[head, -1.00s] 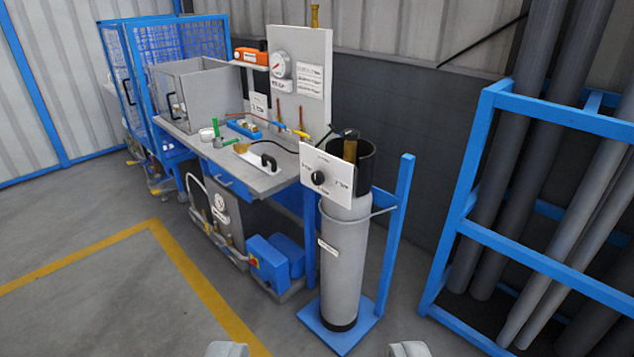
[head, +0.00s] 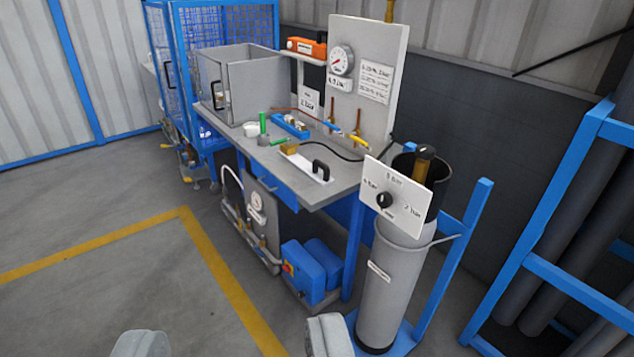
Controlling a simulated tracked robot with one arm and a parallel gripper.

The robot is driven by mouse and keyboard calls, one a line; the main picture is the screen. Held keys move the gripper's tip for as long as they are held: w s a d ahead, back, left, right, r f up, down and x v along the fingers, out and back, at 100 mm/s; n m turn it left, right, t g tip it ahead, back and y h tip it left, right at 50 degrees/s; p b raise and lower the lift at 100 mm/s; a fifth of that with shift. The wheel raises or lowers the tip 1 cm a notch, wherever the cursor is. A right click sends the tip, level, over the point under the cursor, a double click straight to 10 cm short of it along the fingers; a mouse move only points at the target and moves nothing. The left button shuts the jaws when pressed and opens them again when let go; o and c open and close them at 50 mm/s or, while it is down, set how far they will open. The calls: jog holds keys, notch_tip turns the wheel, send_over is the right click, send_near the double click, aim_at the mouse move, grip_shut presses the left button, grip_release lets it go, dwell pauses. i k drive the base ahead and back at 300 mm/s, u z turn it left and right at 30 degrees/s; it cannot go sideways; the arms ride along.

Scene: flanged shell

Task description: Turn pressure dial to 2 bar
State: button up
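The pressure dial is a black knob (head: 384,200) on a white plate (head: 412,203), fixed at the top of a grey gas cylinder (head: 390,290). The plate has a mark at the left, "1 bar" at the top and "2 bar" at the right. The knob's pointer is too small to read. My gripper (head: 235,345) shows only as two grey fingertips at the bottom edge, wide apart with nothing between them. It is open, to the left of the cylinder and well short of the dial.
A workbench (head: 335,185) stands behind the cylinder, with a round gauge (head: 341,60) on its upright panel. A blue rack (head: 545,270) with grey pipes is at the right. Blue pump units (head: 305,270) sit low under the bench. The floor (head: 110,240) at left is clear.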

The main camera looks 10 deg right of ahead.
aim_at(384, 200)
jog(key=u, duration=0.25)
jog(key=i, duration=1.05)
